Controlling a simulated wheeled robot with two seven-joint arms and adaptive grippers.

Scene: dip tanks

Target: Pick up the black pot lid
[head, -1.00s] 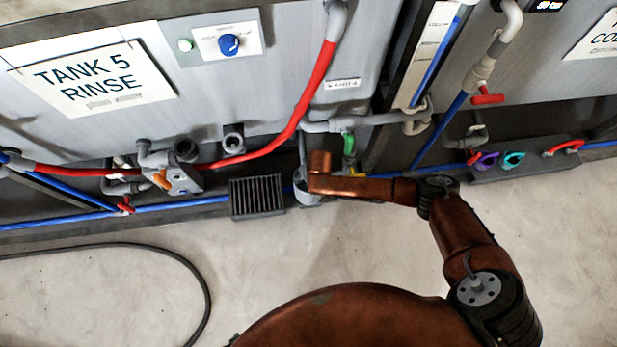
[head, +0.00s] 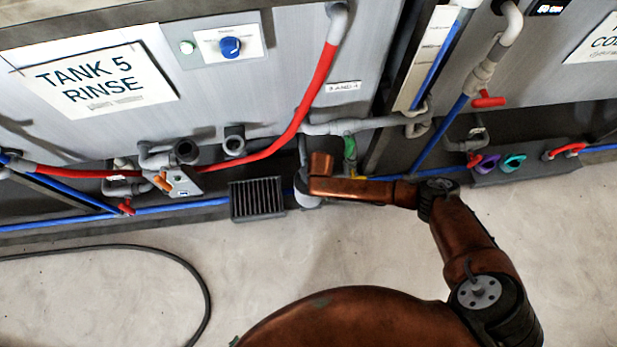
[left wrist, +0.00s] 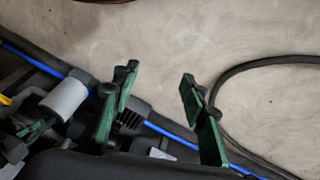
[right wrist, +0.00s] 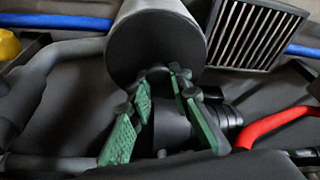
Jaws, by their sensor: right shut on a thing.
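In the right wrist view a round black face, apparently the black pot lid (right wrist: 140,48), covers the near end of a grey cylinder. My right gripper (right wrist: 163,76) has its fingertips at the lower edge of this face, closed around a small dark part that looks like the lid's knob. The fingers hide most of that part. In the head view my right arm covers the gripper and lid; only the grey cylinder (head: 306,197) shows below it. My left gripper (left wrist: 157,84) is open and empty in the left wrist view and is outside the head view.
A black slatted grate (head: 257,198) stands beside the cylinder. A red hose (head: 310,100), blue pipes and grey fittings run along the tank fronts. A bracket with an orange handle (head: 163,183) is at left. The floor (head: 120,285) is mostly clear, with a black cable (head: 190,268).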

